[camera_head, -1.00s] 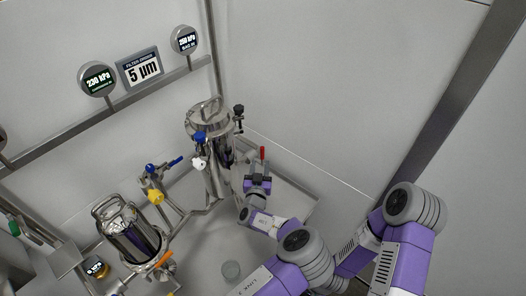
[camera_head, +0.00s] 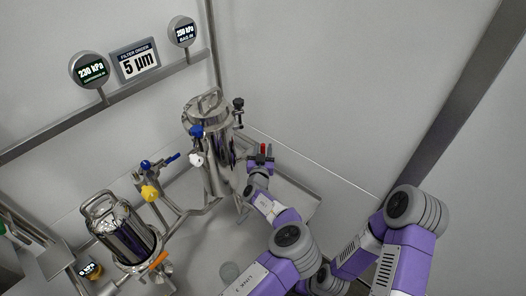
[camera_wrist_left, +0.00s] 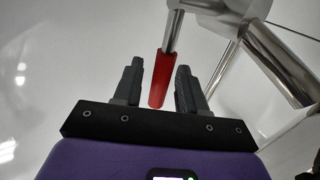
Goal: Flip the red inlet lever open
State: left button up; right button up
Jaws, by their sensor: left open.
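The red inlet lever (camera_head: 263,147) shows as a small red handle at the right side of the tall steel tank (camera_head: 216,150). My left gripper (camera_head: 262,153) is at the lever, with its dark fingers up around the red handle. In the left wrist view, the red lever (camera_wrist_left: 160,80) hangs from a metal rod between the two open fingers of the left gripper (camera_wrist_left: 159,68). Gaps show on both sides, so the fingers appear apart from it. My right gripper is not in view.
A shorter steel vessel (camera_head: 122,236) stands at the lower left. A blue-handled valve (camera_head: 172,158) and a yellow knob (camera_head: 150,192) sit on piping between the vessels. Gauges and a "5 µm" sign (camera_head: 138,62) are on the rail. The wall side at the right is clear.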

pick_arm(q)
grip_shut()
dwell(0.4)
jog(key=shift+s+a+f, duration=0.15)
jog(key=shift+s+a+f+n+t+y, duration=0.15)
jog(key=shift+s+a+n+t, duration=0.2)
jog(key=shift+n+t, duration=0.35)
jog(key=shift+s+a+f+n+t+y, duration=0.1)
jog(key=shift+s+a+n+t+y, duration=0.1)
jog(key=shift+s+n+t, duration=0.55)
jog(key=shift+s+a+f+n+t+y, duration=0.15)
jog(key=shift+a+n+t, duration=0.1)
jog(key=shift+n+t, duration=0.45)
grip_release()
jog(key=shift+r, duration=0.1)
